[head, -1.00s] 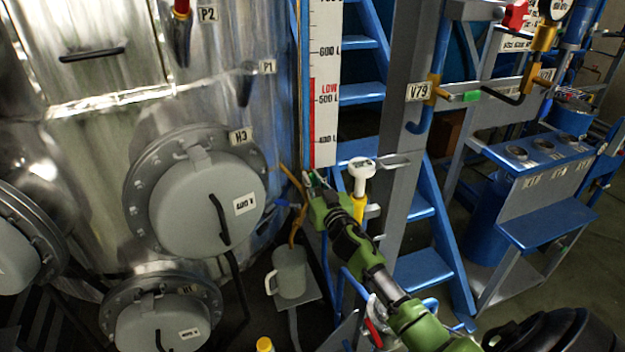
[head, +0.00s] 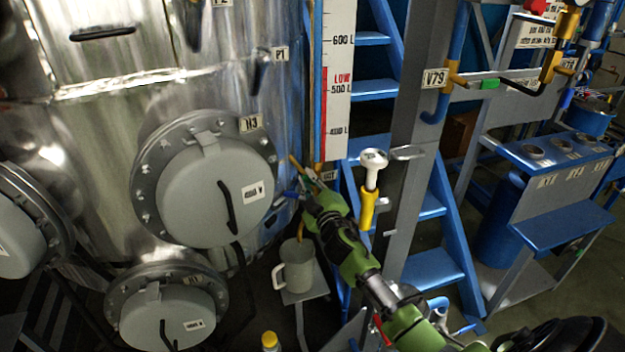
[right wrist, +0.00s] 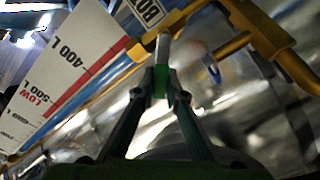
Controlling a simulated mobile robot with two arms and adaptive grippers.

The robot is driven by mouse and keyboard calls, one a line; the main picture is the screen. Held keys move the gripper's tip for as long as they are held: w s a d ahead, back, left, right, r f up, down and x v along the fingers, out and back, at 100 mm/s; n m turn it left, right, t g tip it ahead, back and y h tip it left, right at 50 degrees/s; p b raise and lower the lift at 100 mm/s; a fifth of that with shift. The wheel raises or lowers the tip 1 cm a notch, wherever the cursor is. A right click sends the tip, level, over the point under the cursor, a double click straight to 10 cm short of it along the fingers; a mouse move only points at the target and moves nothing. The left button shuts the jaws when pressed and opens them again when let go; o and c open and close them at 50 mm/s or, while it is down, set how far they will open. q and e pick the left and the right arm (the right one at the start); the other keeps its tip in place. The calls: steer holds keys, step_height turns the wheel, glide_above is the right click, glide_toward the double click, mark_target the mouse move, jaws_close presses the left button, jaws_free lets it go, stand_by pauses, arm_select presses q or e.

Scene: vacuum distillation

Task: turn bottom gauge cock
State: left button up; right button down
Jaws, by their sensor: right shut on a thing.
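The tall white level gauge (head: 338,80) with its red LOW band stands beside the steel tank. The bottom gauge cock sits at its foot, under a small label (head: 328,176); my gripper mostly hides it in the head view. My right gripper (head: 304,190) reaches in from the lower right and ends at the cock. In the right wrist view the fingertips (right wrist: 160,82) are shut on the cock's handle (right wrist: 162,50), with a green part between them. A label starting "BOT" (right wrist: 148,12) is just beyond. My left gripper is not in view.
A grey mug (head: 294,274) stands on a small shelf below the cock. A white-topped yellow fitting (head: 372,185) stands close right of my gripper. Blue stairs (head: 432,268) are behind it. The round tank cover N3 (head: 200,195) is to the left.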

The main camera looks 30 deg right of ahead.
mark_target(304, 198)
steer(key=f+n, duration=0.1)
steer(key=a+n+b, duration=0.1)
steer(key=n, duration=0.1)
steer(key=shift+w+f+n, duration=0.1)
steer(key=shift+f+n, duration=0.2)
steer(key=shift+f, duration=0.05)
steer(key=shift+a+f+n+b, duration=0.1)
steer(key=shift+f+n+b, duration=0.25)
steer(key=shift+n, duration=0.45)
steer(key=shift+a+f+n+b, duration=0.1)
steer(key=shift+f+n+b, duration=0.25)
steer(key=shift+n, duration=0.45)
steer(key=c, duration=2)
jaws_free()
steer(key=shift+c, duration=0.2)
steer(key=shift+f, duration=0.1)
